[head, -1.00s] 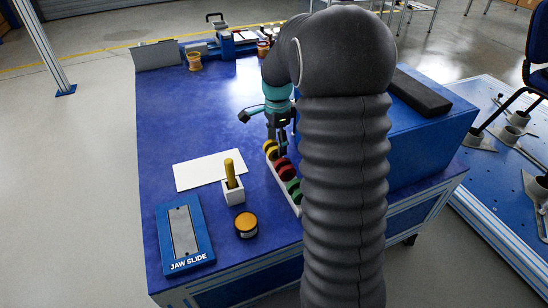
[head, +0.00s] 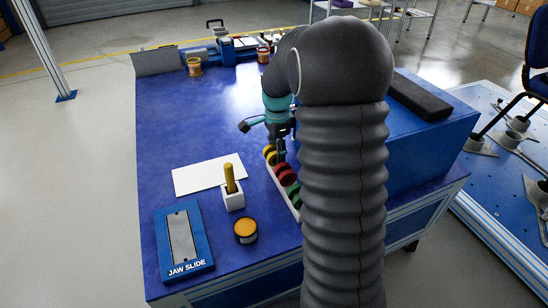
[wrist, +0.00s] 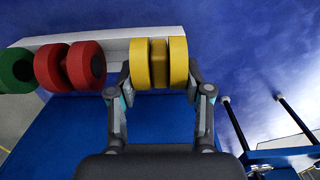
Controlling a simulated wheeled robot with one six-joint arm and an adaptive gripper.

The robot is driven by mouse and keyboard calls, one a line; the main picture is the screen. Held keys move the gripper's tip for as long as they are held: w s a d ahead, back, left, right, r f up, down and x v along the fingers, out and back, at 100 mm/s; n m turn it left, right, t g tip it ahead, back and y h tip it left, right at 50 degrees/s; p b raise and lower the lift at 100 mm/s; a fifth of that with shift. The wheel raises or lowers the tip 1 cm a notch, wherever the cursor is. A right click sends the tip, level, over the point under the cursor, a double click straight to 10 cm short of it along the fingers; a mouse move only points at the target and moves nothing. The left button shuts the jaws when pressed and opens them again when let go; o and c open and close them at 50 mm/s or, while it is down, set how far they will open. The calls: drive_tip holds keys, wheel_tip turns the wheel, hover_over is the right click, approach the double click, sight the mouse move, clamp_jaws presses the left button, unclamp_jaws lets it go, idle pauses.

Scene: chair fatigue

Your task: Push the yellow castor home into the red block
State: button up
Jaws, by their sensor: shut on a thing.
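The yellow castor (wrist: 158,62) is a pair of thick wheels with a yellow middle part. It also shows in the head view (head: 270,154), at the far end of a white rack (head: 278,188). My gripper (wrist: 160,90) is shut on it, with one finger at each side of the wheel pair in the wrist view. In the head view my gripper (head: 279,143) is partly hidden by my arm. A red castor (wrist: 70,66) sits just left of the yellow one in the wrist view, apart from it. I make out no red block.
A green castor (wrist: 15,70) sits left of the red one. On the blue table stand a white block with a yellow peg (head: 230,178), a round jar (head: 245,230), a jaw slide plate (head: 184,240) and white paper (head: 205,177).

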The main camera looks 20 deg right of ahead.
drive_tip(key=shift+r, duration=0.25)
drive_tip(key=shift+r+p, duration=1.35)
drive_tip(key=shift+r, duration=0.15)
drive_tip(key=shift+r+p, duration=0.85)
drive_tip(key=shift+r, duration=1.15)
drive_tip(key=shift+r, duration=0.1)
